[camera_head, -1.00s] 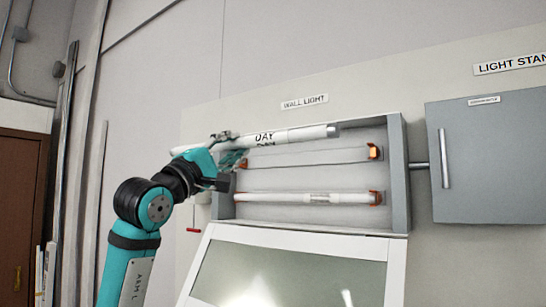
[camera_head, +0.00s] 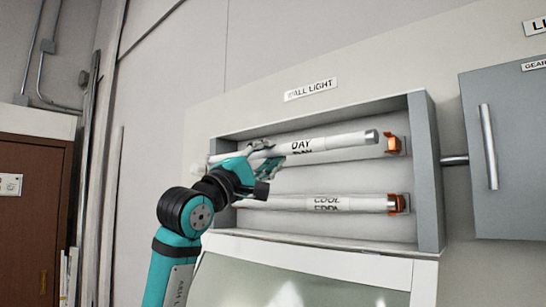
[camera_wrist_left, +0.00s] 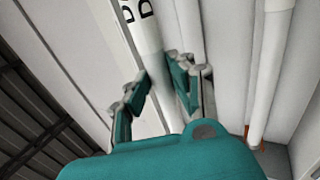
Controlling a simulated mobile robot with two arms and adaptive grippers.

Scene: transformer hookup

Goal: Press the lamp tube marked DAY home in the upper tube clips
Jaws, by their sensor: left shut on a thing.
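The white lamp tube marked DAY (camera_head: 335,142) is held in my left gripper (camera_head: 262,158), which is shut on it near the tube's left part. The tube lies nearly level in front of the upper part of the wall light box (camera_head: 430,180). Its right end appears just left of the upper right orange clip (camera_head: 394,144); whether they touch I cannot tell. The upper left clip is hidden behind my gripper. In the left wrist view the DAY tube (camera_wrist_left: 148,40) runs between my fingers (camera_wrist_left: 160,90). My right gripper is not in view.
A second tube marked COOL (camera_head: 330,203) sits in the lower clips, with an orange clip (camera_head: 397,203) at its right end. The box's white cover (camera_head: 330,262) hangs open below. A grey cabinet (camera_head: 520,150) with a handle stands to the right.

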